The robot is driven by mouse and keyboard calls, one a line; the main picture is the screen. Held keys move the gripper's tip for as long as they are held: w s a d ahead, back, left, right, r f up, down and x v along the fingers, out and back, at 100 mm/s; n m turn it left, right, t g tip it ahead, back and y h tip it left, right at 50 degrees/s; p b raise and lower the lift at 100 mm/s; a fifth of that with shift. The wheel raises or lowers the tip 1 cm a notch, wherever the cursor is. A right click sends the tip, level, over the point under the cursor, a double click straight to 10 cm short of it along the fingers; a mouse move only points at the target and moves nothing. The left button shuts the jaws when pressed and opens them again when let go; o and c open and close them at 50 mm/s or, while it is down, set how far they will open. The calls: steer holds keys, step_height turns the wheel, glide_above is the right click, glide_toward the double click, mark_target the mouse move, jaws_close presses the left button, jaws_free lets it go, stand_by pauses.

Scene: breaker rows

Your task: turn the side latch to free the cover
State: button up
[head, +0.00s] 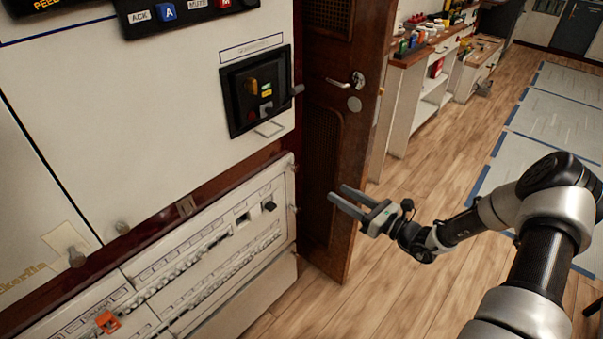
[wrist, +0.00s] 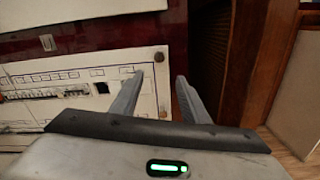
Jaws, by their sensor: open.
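A white breaker cover (head: 245,238) with rows of breakers fills the lower left of the head view. It also shows at left in the wrist view (wrist: 120,105). Small knobs (head: 292,168) sit on its right edge, and one shows at its upper right corner in the wrist view (wrist: 158,56). I cannot tell which fitting is the side latch. My gripper (head: 338,193) is open and empty, right of the cover and apart from it. In the wrist view its fingers (wrist: 170,74) point at the gap between the cover's right edge and the brown door.
A black switch box (head: 257,92) with a grey side lever (head: 298,90) and a handle below is above the cover. A brown door (head: 335,130) with a metal handle stands just behind my gripper. An orange clip (head: 108,321) is at lower left.

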mark_target(297, 169)
steer(key=b+x, duration=0.1)
steer(key=x, duration=1.4)
steer(key=shift+w+a+b, duration=0.2)
steer(key=shift+a+b, duration=0.1)
jaws_close()
